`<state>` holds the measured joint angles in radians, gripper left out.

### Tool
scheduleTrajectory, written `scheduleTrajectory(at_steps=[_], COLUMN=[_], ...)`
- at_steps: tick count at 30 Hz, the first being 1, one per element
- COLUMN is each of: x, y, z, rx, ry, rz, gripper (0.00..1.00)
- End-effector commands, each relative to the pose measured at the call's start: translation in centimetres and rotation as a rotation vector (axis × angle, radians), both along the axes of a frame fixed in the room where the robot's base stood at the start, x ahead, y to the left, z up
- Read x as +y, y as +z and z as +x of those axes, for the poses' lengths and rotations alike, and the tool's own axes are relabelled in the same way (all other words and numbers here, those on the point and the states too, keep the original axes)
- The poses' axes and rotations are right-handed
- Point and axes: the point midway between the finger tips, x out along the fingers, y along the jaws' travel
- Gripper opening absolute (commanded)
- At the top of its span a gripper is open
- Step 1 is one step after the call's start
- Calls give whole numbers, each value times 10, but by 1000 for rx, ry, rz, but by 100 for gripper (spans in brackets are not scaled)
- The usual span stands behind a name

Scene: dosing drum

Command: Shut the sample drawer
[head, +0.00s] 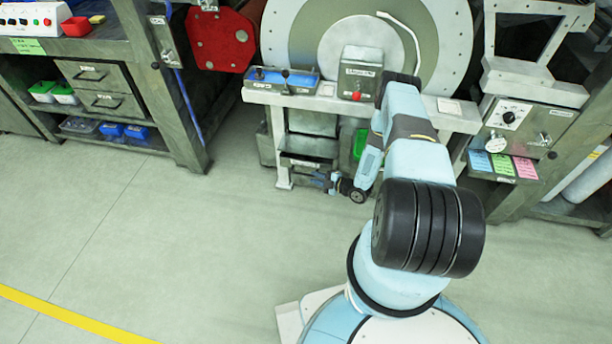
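A dark drawer (309,161) sits low under the white bench, in front of the big drum. It looks like the sample drawer, and its front edge seems to stand out a little from the dark space above. How far out it is cannot be told. My gripper (320,180) is low at the end of my arm, pointing left, just below and in front of the drawer's front. The gripper is small and dark here, so its finger gap and any touch with the drawer cannot be made out. Nothing is visibly held.
The white bench (452,118) carries a blue tray (283,80) and a grey box with a red button (357,86). A green item (360,143) is under it. A left workbench has two closed drawers (90,76). A control box (520,122) stands right. The floor (230,250) is clear.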

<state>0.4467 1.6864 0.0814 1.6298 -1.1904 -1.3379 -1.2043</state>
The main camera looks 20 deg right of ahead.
Motion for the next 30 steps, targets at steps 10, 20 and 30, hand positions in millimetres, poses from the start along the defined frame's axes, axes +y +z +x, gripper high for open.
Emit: scheduleTrajectory(at_steps=[10, 20, 30], x=[33, 38, 38], y=[-10, -12, -12], z=[32, 38, 38], rx=[0, 1, 1], ry=[1, 0, 0], rz=[1, 1, 0], gripper=[23, 23, 1])
